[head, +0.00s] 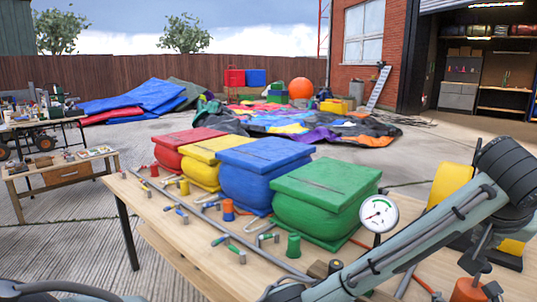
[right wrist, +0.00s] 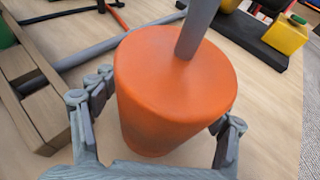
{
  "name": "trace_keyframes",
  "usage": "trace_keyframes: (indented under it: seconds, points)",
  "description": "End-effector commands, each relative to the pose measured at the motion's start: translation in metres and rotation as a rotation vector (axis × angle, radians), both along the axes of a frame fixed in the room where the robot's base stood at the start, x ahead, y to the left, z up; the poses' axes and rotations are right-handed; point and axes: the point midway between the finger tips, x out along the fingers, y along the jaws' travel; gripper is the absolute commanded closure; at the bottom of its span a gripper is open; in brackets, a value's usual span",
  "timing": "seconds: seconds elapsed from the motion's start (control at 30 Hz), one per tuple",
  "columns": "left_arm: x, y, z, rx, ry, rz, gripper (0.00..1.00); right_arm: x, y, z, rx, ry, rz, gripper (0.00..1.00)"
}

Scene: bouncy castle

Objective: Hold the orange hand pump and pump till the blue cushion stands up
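The blue cushion (head: 262,172) is a puffed, box-like block with a flat top, in a row on the table between the yellow and green cushions. The orange hand pump (head: 467,291) is at the bottom right of the head view, cut by the frame edge. The right wrist view shows the pump's tapered orange body (right wrist: 172,85) with a grey rod rising from its top. My right gripper (right wrist: 160,105) has one finger on each side of this body; the fingertips are partly hidden and firm contact is unclear. My left gripper is outside the frames.
The wooden table (head: 190,232) also holds a red cushion (head: 184,148), a yellow cushion (head: 212,162), a green cushion (head: 322,202), a pipe with small coloured valves, and a round gauge (head: 379,213). A wooden block (right wrist: 25,95) stands left of the pump.

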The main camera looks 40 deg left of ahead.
Motion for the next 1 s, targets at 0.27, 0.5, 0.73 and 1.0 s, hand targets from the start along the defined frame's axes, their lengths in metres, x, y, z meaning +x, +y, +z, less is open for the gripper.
trace_keyframes:
  seconds: [0.27,0.5,0.73,1.0]
  points:
    - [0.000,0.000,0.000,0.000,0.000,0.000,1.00,0.000,0.000,0.000,0.000,0.000,0.000,0.23]
    - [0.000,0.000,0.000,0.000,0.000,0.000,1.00,-0.015,-0.012,0.008,-0.001,-0.001,0.002,0.23]
    - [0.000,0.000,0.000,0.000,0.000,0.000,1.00,-0.053,-0.040,0.027,-0.001,-0.001,0.001,0.23]
    - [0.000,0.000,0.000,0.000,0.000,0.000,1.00,-0.084,-0.062,0.043,-0.001,-0.001,-0.001,0.23]
